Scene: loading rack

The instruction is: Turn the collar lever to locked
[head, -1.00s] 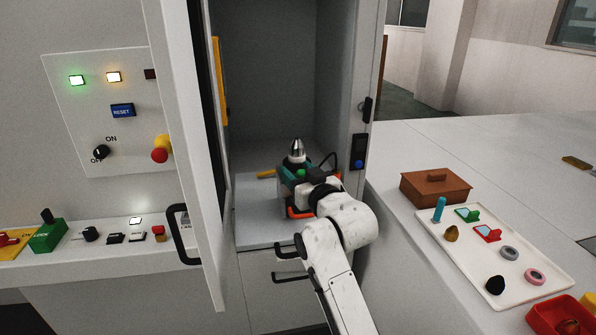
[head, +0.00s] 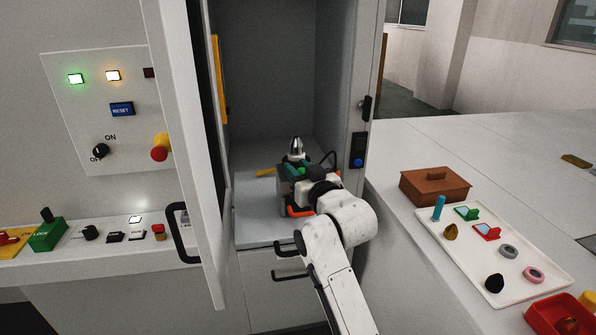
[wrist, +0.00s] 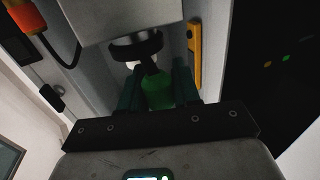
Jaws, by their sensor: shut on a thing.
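A fixture with a silver domed top (head: 296,146) stands inside the open cabinet. The collar shows as a dark ring (wrist: 137,46) under a grey block in the wrist view. The green collar lever (wrist: 157,92) sticks out from it toward my gripper, and a bit of green shows in the head view (head: 292,170). My gripper (wrist: 156,85) is shut on the lever, one teal finger on each side. In the head view my gripper (head: 296,174) and wrist hide most of the collar. No lock marking is readable.
The cabinet door (head: 192,150) stands open close on the left, with a black handle. The cabinet's right wall holds a dark latch box (head: 358,152). A yellow bar (wrist: 195,55) is on the cabinet wall. A tray (head: 455,245) of small parts lies on the right-hand bench.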

